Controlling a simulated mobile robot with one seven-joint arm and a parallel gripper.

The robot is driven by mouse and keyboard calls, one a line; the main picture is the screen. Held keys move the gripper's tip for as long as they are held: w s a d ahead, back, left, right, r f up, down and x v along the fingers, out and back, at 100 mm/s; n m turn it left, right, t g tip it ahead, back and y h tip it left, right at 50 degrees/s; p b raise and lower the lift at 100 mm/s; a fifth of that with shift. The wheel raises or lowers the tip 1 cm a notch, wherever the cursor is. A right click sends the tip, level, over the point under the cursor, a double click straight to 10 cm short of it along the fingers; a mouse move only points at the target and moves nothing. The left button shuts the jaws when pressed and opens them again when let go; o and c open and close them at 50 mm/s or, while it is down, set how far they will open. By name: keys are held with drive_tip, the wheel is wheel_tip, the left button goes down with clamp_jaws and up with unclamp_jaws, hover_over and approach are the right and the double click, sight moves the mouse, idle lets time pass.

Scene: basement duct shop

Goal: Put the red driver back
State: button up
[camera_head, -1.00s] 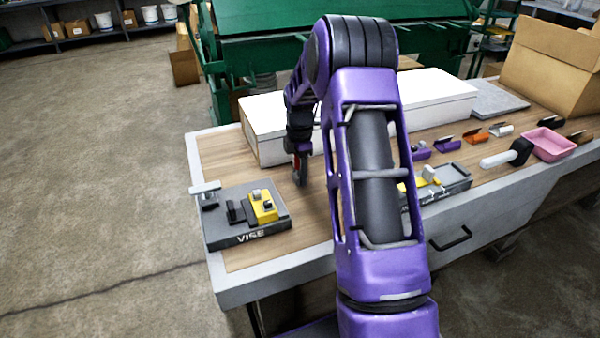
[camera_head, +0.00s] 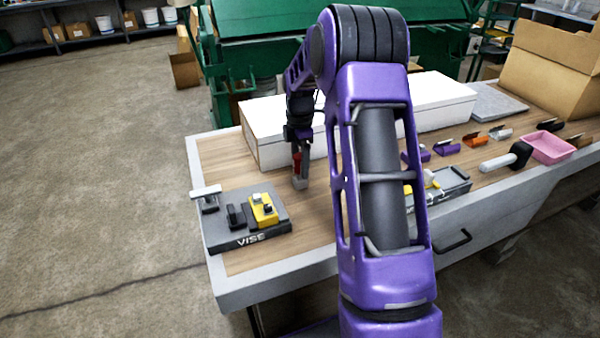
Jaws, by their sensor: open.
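My gripper (camera_head: 300,178) points down over the wooden bench top, right of the vise plate and in front of the long white box. Its fingers are small in view and open. A small red part (camera_head: 297,161) shows at the fingers; it may be the red driver, but I cannot make out its shape or whether it stands on the bench. No other red driver is visible. My arm hides part of the bench centre.
The vise plate (camera_head: 220,236) with yellow and black blocks is at the bench's left front. A white box (camera_head: 268,150) lies behind. To the right are a grey tray (camera_head: 455,187), purple (camera_head: 446,148) and orange (camera_head: 473,140) holders, a pink bin (camera_head: 551,149) and a cardboard box (camera_head: 550,65).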

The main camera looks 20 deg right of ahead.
wheel_tip(320, 180, up, 7)
drive_tip(key=shift+r+p, duration=0.15)
drive_tip(key=shift+p, duration=0.2)
